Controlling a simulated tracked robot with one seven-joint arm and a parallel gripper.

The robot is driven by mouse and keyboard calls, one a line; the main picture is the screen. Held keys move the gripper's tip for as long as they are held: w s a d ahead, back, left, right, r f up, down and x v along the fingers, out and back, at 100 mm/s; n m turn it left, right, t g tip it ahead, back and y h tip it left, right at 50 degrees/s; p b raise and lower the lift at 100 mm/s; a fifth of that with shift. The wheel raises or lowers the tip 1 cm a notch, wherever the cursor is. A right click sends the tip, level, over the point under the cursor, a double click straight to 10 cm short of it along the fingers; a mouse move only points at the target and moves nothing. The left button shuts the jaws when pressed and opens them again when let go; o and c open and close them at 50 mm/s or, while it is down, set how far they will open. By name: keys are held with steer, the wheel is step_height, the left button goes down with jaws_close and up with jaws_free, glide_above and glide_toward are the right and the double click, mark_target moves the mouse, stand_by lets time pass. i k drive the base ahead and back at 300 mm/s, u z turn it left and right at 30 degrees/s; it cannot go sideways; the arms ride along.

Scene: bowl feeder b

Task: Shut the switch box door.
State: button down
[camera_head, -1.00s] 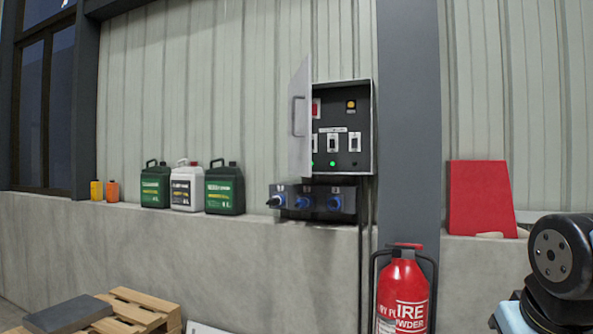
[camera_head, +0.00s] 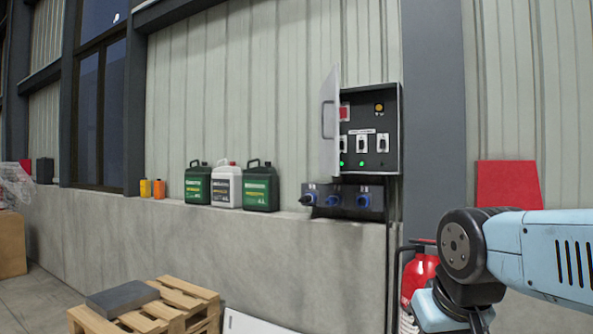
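The switch box (camera_head: 394,150) is a dark panel in a grey housing on the wall, right of the picture's middle. Its pale door (camera_head: 331,100) is hinged at the left and stands open, swung out toward me, with a handle on its outer face. Inside show a red part, an orange round part, several switches and two green lights. My blue arm with a black joint reaches in from the right, in front of the fire extinguisher and well apart from the door. My gripper is not in the picture.
A socket block (camera_head: 346,201) with blue plugs sits under the box on the ledge (camera_head: 270,222). Several canisters (camera_head: 261,188) stand left of it. A red fire extinguisher (camera_head: 424,272) stands below right, partly hidden by my arm. A pallet (camera_head: 180,305) lies at lower left.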

mark_target(329, 93)
steer(key=u, duration=0.15)
steer(key=i, duration=1)
steer(key=z, duration=0.05)
